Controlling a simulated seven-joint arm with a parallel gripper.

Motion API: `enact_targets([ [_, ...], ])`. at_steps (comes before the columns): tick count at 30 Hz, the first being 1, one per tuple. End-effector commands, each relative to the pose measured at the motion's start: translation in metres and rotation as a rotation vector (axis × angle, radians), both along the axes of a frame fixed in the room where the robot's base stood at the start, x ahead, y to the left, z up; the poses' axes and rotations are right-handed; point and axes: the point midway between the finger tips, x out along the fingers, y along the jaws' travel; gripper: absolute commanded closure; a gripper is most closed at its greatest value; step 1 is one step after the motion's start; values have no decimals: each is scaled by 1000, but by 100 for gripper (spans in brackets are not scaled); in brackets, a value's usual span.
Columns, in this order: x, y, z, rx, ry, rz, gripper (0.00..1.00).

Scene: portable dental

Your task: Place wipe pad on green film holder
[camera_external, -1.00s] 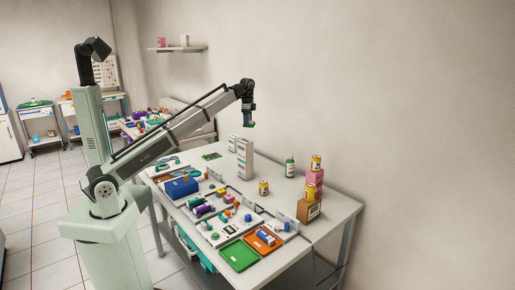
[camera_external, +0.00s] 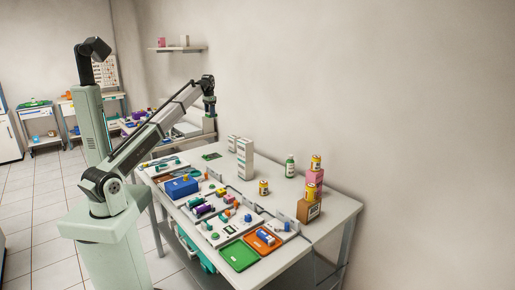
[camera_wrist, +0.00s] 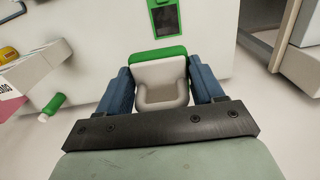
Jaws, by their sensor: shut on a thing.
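My gripper (camera_wrist: 161,88) is shut on the wipe pad (camera_wrist: 160,75), a pale block with a hollow in its near face and a green far edge, between two blue fingers in the wrist view. In the external view my gripper (camera_external: 210,114) hangs above the back left of the table; the pad is too small to make out there. The green film holder (camera_external: 211,156), a flat green frame with a dark window, lies on the table below.
White boxes (camera_external: 245,158) stand right of the film holder, with a green-capped bottle (camera_external: 290,168) and yellow cans farther right. Trays and a blue box (camera_external: 181,187) fill the table's front. Bare white tabletop surrounds the holder.

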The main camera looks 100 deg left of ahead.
Motion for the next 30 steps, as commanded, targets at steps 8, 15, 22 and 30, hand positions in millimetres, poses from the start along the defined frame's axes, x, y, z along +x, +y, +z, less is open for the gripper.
enact_targets([
  [8,-18,5,-36,-2,1,48,62],
  [15,-17,4,-97,-4,2,47,62],
  [22,-17,5,-152,-2,1,46,62],
  [30,-16,6,-181,0,0,46,62],
])
